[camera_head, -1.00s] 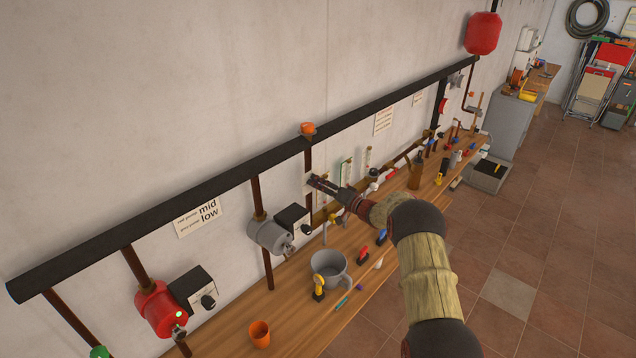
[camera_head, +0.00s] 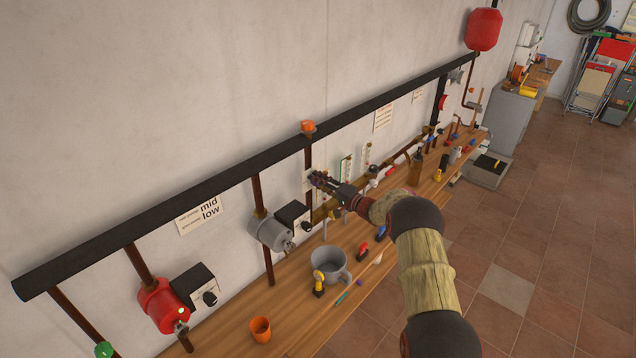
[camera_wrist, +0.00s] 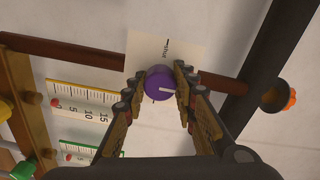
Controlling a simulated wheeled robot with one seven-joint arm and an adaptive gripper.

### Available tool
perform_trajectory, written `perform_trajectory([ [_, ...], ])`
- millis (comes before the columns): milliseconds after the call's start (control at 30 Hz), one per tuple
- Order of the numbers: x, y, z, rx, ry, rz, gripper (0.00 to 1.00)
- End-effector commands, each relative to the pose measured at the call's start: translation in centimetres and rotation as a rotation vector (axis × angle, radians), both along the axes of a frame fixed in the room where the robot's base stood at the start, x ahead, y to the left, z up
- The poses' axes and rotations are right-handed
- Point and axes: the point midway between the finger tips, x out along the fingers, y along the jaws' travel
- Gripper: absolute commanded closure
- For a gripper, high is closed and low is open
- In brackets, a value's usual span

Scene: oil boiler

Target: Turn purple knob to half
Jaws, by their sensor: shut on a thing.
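The purple knob (camera_wrist: 161,84) sits on the wall in front of a white label card (camera_wrist: 185,55) in the wrist view.
Gauges with scales (camera_wrist: 82,101) are left of the knob in the wrist view, and an orange valve (camera_wrist: 280,96) is at the right. The wooden bench (camera_head: 230,328) below holds a grey pot (camera_head: 328,262), an orange cup (camera_head: 260,329) and tools. A grey pump (camera_head: 268,231) hangs left of my gripper.

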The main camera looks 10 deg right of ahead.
Motion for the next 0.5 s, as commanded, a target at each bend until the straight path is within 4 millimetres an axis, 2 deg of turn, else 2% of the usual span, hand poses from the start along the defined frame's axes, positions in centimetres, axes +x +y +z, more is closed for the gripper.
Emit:
perform_trajectory([
  [133, 0.05, -0.17, 0.04, -0.001, 0.0, -0.003, 0.98],
  [167, 0.05, -0.17, 0.04, -0.001, 0.0, -0.003, 0.71],
  [500, 0.02, -0.06, 0.02, -0.001, 0.0, -0.001, 0.54],
])
